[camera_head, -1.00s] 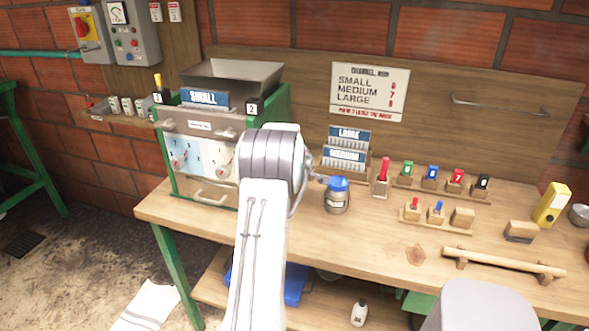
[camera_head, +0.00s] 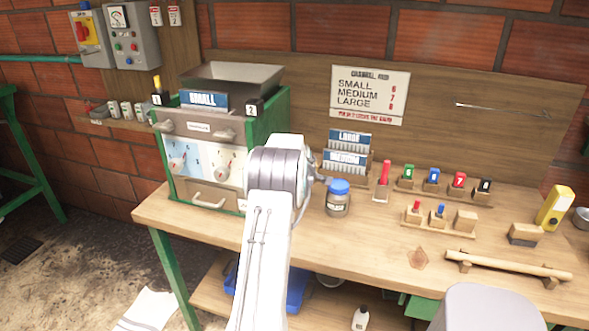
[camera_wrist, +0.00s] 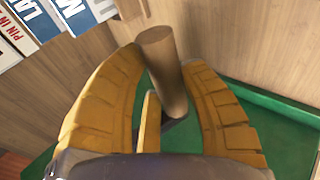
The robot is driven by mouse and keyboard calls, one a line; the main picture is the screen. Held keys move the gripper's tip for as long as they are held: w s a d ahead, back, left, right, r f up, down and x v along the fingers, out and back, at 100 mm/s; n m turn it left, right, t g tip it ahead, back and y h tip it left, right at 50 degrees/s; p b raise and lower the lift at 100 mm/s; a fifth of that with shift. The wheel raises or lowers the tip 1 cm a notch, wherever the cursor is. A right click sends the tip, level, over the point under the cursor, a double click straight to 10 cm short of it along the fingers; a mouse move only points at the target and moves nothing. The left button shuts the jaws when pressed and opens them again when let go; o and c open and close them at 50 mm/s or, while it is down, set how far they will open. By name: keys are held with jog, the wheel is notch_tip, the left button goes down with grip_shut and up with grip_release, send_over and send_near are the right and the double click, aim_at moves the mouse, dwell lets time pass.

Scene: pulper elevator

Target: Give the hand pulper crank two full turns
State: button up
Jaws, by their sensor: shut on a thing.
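The hand pulper (camera_head: 262,128) stands at the left end of the wooden bench, with a green frame, a grey hopper and a dial front. In the wrist view, the yellow fingers of my gripper (camera_wrist: 163,60) are closed around a brown wooden crank handle (camera_wrist: 168,85). The handle is tilted in the picture, its top end showing between the fingertips. A green surface of the pulper (camera_wrist: 285,130) lies below it. In the head view, my arm hides the gripper, the handle and the pulper's lower right side.
A jar with a blue lid (camera_head: 338,198) stands close to the right of my arm. Label racks (camera_head: 345,160), coloured blocks (camera_head: 433,178) and a wooden rail (camera_head: 508,267) take up the bench to the right. The bench front (camera_head: 345,245) is clear.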

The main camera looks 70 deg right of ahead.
jog(key=shift+d+r, duration=0.1)
jog(key=shift+d, duration=0.2)
jog(key=shift+d+r+p, duration=0.1)
jog(key=shift+d+p, duration=0.15)
jog(key=shift+p, duration=0.15)
jog(key=shift+d+p, duration=0.55)
jog(key=shift+d, duration=1.05)
jog(key=shift+w+d+r+p, duration=0.1)
jog(key=shift+d+r+p, duration=0.3)
jog(key=shift+d+p, duration=0.6)
jog(key=shift+d+r+p, duration=0.4)
jog(key=shift+d+p, duration=0.3)
jog(key=shift+p, duration=0.45)
